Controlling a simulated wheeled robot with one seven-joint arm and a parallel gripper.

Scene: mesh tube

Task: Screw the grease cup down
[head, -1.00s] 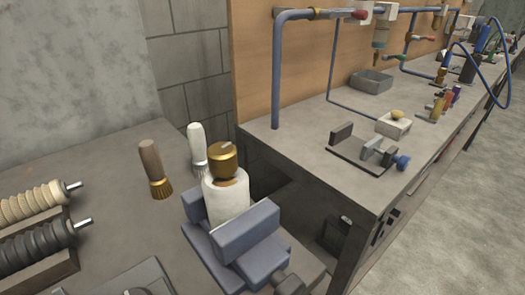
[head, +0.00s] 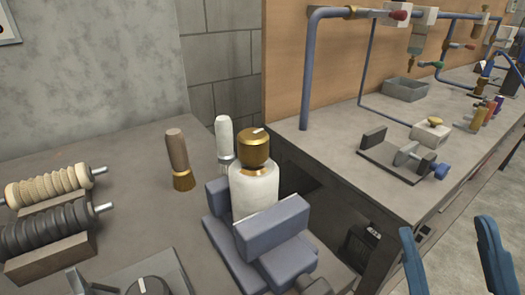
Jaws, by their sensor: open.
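The grease cup's brass cap (head: 254,148) sits on top of a white cylindrical body (head: 255,190), with a brass band showing just under it. A light mark runs across the cap's top. The body stands upright between the jaws of a blue-grey vise (head: 272,228), which hide its lower part. My gripper (head: 446,230) shows at the lower right as two blue fingers, wide apart with nothing between them. It is well to the right of the cup and apart from it.
A brown-handled brush (head: 178,160) and a white-handled brush (head: 224,140) stand behind and left of the vise. Ribbed rollers (head: 50,225) lie at the left. The right bench (head: 350,145) carries blue pipes (head: 309,70) and a small clamp (head: 412,158).

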